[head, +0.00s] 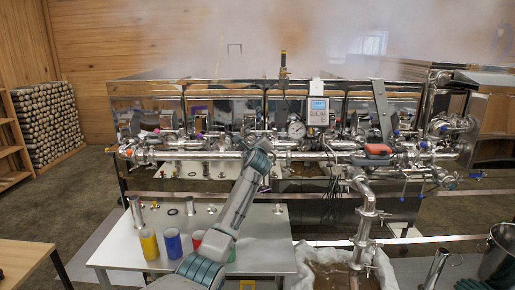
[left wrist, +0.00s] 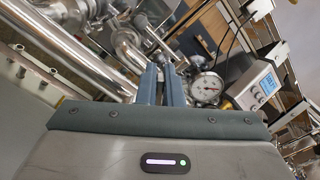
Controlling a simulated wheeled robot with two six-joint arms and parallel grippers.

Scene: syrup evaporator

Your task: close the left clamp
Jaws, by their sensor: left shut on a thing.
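My left arm reaches up from the bottom centre in the head view, and its gripper (head: 267,147) is at the steel pipe run on the front of the evaporator. In the left wrist view the two blue-grey fingers (left wrist: 163,72) are close together, shut on a small part among the pipe fittings. The left clamp lies at this spot and is mostly hidden by the fingers, so I cannot see how far it is closed. The steel pipe (left wrist: 70,45) runs beside the fingers. My right gripper is not in view.
A round gauge (head: 296,130) and a grey display box (head: 318,112) stand just right of the gripper. Below is a table (head: 265,240) with yellow (head: 149,244), blue (head: 172,243) and red (head: 197,239) cups. Steam rises over the evaporator (head: 150,92).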

